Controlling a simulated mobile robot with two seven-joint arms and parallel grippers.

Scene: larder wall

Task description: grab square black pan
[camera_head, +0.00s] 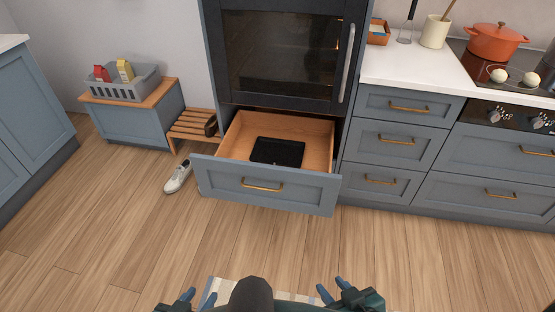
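The square black pan (277,152) lies flat inside the open drawer (262,187) under the oven. It is near the middle of the wooden drawer floor, and its near edge is close to or partly hidden by the drawer front. My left gripper (198,297) is at the bottom edge of the view, with its two fingertips apart and nothing between them. My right gripper (332,288) is at the bottom right of centre, also with its fingertips apart and empty. Both grippers are well short of the drawer and the pan.
The oven (281,60) stands above the drawer's back. A white shoe (178,177) lies on the floor left of the drawer, near a slatted wooden rack (192,127). A striped mat (220,290) lies under my grippers. Wooden floor between me and the drawer is clear.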

